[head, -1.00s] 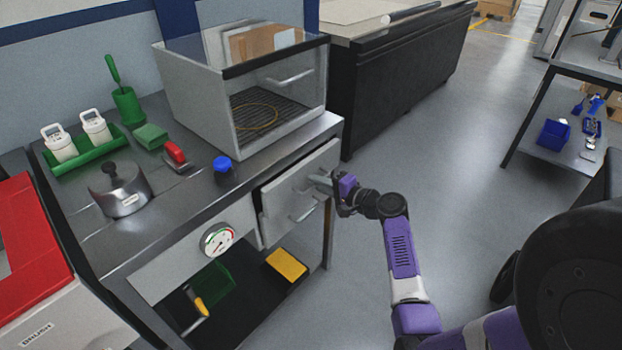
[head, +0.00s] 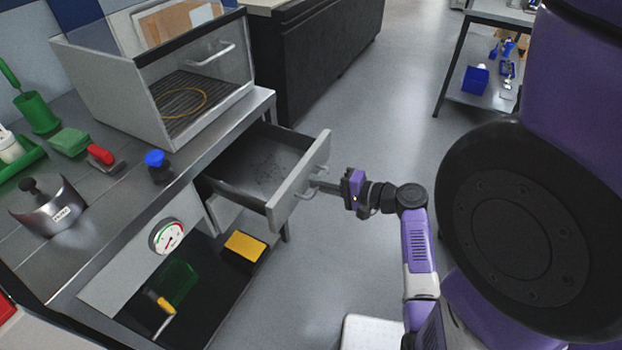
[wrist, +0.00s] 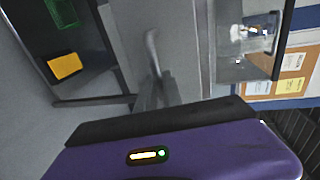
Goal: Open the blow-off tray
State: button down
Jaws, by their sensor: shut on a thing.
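The blow-off tray (head: 262,170) is a grey drawer under the bench top, below the clear-fronted cabinet. It stands pulled well out, and dark specks lie on its floor. My gripper (head: 318,186) is at the drawer's front panel, shut on the bar handle (head: 309,190). In the wrist view the fingers (wrist: 155,88) reach to the pale handle (wrist: 153,50); the exact contact is hard to make out there.
The clear-fronted cabinet (head: 165,75) stands on the bench above the tray. A blue-capped item (head: 157,165) and a red-handled item (head: 103,157) are on the bench top. A yellow box (head: 245,247) lies on the lower shelf. The floor right of the tray is clear.

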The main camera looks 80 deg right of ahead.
jog(key=c, duration=1.5)
grip_release()
jog(key=shift+b+v, duration=0.3)
jog(key=shift+v, duration=3.65)
jog(key=shift+f, duration=0.1)
